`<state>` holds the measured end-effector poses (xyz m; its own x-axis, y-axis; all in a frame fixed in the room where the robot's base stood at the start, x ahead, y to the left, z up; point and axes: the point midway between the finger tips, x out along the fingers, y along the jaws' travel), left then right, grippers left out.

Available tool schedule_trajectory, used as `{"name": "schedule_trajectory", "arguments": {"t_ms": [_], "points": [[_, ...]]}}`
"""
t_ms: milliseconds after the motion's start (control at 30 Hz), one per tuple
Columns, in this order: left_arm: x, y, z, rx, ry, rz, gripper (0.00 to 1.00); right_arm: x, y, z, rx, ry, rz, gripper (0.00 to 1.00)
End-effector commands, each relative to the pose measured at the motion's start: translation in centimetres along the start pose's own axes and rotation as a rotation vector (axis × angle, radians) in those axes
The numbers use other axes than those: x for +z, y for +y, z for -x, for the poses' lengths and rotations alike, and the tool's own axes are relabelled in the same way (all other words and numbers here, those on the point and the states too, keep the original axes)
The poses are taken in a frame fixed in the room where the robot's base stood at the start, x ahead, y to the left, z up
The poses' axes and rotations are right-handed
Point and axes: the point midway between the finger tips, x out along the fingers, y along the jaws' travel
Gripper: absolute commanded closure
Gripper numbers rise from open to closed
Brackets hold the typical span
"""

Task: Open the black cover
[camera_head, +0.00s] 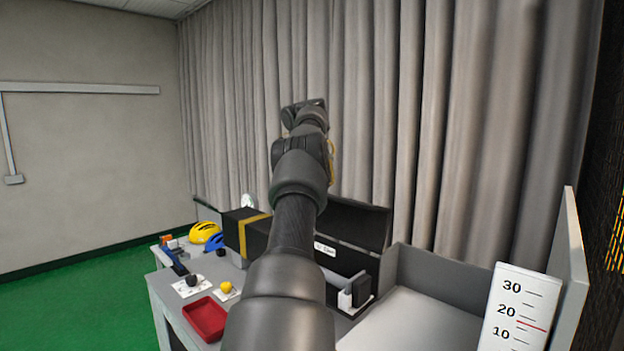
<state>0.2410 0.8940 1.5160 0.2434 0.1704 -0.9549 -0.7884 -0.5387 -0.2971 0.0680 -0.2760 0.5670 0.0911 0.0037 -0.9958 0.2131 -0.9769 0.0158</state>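A black cover (358,222) stands raised at the back of a dark case, in front of the curtain. A white label (325,249) shows below its upper part. A black block (361,288) and a small white item (345,300) are at the case's right end. One arm of mine, seemingly the left, enters at the bottom left of centre and reaches up across the case, hiding part of it. Its gripper (306,104) is high above the cover, against the curtain; its finger opening is unclear. My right gripper is out of view.
Left of the case are a black box with a yellow band (257,219), yellow helmet (204,232), blue helmet (214,243), red tray (204,318) and yellow object (226,287). A grey-walled bay (430,315) and a scale board (517,308) stand right.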

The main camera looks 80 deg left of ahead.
Motion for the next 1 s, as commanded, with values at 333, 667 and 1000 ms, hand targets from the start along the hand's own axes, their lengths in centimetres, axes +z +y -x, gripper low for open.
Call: {"name": "schedule_trajectory", "arguments": {"t_ms": [333,667,1000], "points": [[0.01,0.13,-0.33,0.011,0.009,0.002,1.0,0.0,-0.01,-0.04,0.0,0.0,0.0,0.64],[0.14,0.2,-0.25,0.01,0.006,0.004,0.64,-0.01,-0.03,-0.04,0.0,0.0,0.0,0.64],[0.24,0.17,0.34,0.006,0.002,0.004,0.64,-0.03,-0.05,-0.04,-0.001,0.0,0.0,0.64]]}}
